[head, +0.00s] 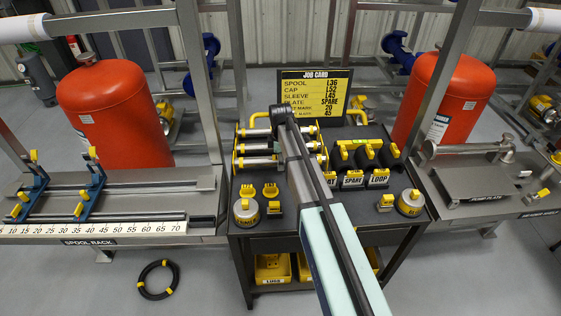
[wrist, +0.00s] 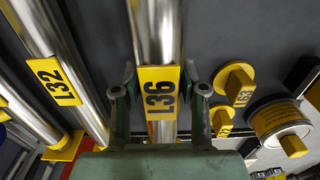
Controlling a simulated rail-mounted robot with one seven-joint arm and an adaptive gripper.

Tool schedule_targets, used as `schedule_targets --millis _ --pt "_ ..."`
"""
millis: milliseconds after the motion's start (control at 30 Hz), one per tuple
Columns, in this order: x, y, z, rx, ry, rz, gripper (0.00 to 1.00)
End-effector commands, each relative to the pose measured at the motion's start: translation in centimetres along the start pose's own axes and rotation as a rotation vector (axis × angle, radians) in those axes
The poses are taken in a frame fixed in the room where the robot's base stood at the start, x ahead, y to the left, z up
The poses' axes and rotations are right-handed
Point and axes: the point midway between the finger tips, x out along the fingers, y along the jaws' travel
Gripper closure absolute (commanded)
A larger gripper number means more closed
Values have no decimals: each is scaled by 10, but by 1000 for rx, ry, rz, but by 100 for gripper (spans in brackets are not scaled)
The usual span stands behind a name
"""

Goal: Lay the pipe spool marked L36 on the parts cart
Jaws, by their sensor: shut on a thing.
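The pipe spool marked L36 (wrist: 160,92) is a shiny steel tube with a yellow tag, upright in the wrist view. My gripper (wrist: 160,105) is shut on it at the tag, one finger on each side.
Yellow caps (wrist: 238,80) and a round silver can (wrist: 278,122) sit right of the gripped spool. A job card (head: 314,95) stands behind the cart. Black rings in a labelled holder (head: 366,158) stand at right. The spool rack (head: 100,228) is at left, a bench (head: 490,190) at right.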

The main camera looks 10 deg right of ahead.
Motion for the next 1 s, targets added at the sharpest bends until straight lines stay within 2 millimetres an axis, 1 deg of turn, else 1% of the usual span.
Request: schedule_targets --millis 600,1000 --pt "12 0 0 0 0 1 100" --pt "13 0 0 0 0 1 100"
